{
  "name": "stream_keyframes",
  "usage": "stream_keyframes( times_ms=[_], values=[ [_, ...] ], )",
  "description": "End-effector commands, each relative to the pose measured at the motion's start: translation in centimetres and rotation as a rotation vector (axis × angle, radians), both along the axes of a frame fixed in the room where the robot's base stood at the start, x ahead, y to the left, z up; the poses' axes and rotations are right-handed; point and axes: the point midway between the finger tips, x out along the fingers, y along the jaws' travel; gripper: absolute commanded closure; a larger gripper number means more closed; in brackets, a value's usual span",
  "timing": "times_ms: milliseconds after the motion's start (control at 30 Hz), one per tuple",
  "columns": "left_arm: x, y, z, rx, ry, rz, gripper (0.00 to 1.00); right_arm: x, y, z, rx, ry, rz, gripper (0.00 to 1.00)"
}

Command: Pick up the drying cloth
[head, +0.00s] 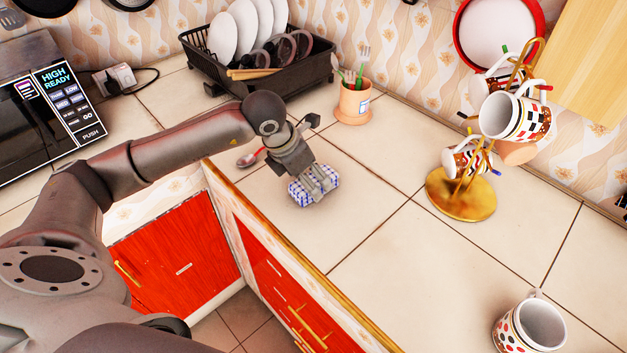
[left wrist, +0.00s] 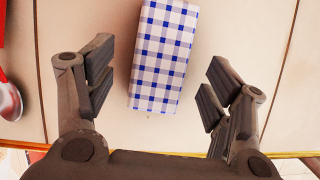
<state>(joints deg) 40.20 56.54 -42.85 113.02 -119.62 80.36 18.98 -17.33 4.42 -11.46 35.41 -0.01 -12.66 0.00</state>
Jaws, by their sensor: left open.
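The drying cloth (head: 297,194) is a blue and white checked, block-shaped bundle lying on the tiled counter near its front edge. My left gripper (head: 320,194) is above it in the head view and hides part of it. In the left wrist view the cloth (left wrist: 163,55) lies between and ahead of the two spread fingers, and its far end is cut off by the top of the frame. The left gripper (left wrist: 155,92) is open and empty, with a gap on both sides of the cloth. My right gripper is not in view.
A red-handled spoon (head: 250,158) lies left of the cloth. A black dish rack (head: 262,84) with plates and an orange utensil cup (head: 353,102) stand behind. A gold mug tree (head: 460,195) and a dotted mug (head: 530,325) stand to the right. The counter between is clear.

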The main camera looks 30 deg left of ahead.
Motion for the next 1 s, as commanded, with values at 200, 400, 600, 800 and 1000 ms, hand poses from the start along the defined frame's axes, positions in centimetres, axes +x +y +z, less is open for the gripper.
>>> stream_keyframes(
  times_ms=[200,400,600,800,1000],
  values=[
    [1.0,-0.5,-2.2,-0.001,0.000,0.000,0.25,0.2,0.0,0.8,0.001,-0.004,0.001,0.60],
    [1.0,-0.5,-2.4,0.000,-0.001,0.000,0.25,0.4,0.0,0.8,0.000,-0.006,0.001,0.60],
    [1.0,-0.5,-2.4,0.000,-0.001,0.000,0.44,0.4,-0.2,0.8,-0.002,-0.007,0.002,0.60],
    [1.0,-0.5,-2.4,0.000,-0.001,0.000,0.70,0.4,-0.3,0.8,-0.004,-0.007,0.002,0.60],
    [1.0,-0.5,-2.4,0.000,-0.001,0.000,0.74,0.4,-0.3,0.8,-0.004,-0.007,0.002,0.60]
  ],
)
